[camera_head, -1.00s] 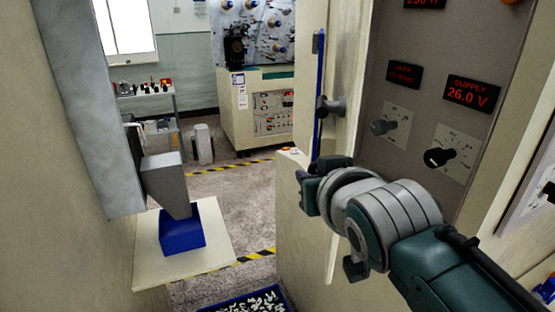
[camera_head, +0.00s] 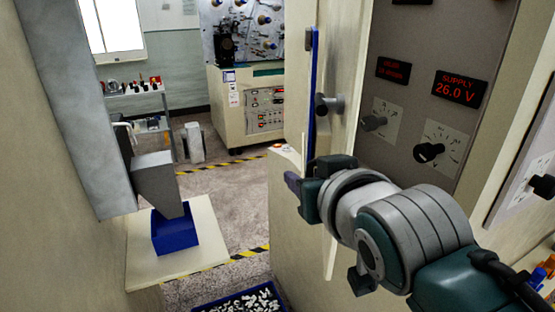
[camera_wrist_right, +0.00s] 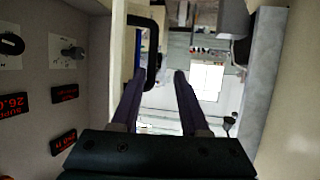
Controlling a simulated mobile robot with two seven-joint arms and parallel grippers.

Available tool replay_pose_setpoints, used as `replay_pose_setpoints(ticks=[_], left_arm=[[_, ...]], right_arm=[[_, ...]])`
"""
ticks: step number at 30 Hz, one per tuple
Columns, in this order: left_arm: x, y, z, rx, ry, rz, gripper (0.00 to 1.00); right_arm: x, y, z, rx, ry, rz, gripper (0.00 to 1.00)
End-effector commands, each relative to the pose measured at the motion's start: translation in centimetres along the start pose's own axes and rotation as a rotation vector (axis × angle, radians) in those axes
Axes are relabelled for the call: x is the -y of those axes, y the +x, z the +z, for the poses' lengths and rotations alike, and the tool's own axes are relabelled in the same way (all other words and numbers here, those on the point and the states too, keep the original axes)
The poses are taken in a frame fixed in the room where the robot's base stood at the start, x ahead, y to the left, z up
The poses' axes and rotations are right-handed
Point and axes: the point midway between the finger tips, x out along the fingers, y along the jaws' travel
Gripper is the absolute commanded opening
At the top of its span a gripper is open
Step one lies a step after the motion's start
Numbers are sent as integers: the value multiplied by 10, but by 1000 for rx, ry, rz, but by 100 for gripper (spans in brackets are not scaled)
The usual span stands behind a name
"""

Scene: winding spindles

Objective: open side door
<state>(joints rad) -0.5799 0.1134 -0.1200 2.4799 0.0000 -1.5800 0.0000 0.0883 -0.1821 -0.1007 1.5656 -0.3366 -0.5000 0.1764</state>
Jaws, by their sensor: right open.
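A cream door-like panel (camera_head: 345,130) with a dark handle (camera_head: 327,104) and a blue strip (camera_head: 314,90) stands left of the grey control panel. I cannot tell how far it is open. My right gripper (camera_head: 291,181) is open, below and slightly left of the handle, with one purple finger showing. In the right wrist view the two fingers (camera_wrist_right: 158,76) are apart with nothing between them. The black bar handle (camera_wrist_right: 153,50) shows beyond the fingers, near the left tip; contact cannot be told. My left gripper is not in view.
The grey panel (camera_head: 400,160) with red displays and knobs is at right. A blue tray (camera_head: 205,305) of white pieces is on the floor. A floor gap opens toward the back machine (camera_head: 230,110).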

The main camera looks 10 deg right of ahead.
Motion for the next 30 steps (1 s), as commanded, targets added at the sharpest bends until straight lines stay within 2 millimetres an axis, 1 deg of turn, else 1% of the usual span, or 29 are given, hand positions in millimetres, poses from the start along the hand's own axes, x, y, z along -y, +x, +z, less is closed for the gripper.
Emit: replay_pose_setpoints(ticks=[1, 6, 12, 17, 24, 30], left_arm=[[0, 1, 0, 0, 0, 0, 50], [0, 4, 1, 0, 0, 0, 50], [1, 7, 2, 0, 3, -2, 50], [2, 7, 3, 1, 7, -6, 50], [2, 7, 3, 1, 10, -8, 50], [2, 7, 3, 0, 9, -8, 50]], right_arm=[[0, -9, 1, 0, 1, 0, 45], [0, -36, 2, 0, 1, 0, 45], [0, -58, 1, 1, 0, 0, 45], [0, -64, 0, 1, 0, -1, 45], [0, -65, 0, 1, 0, -1, 45], [0, -64, 0, 1, 0, 0, 22]])
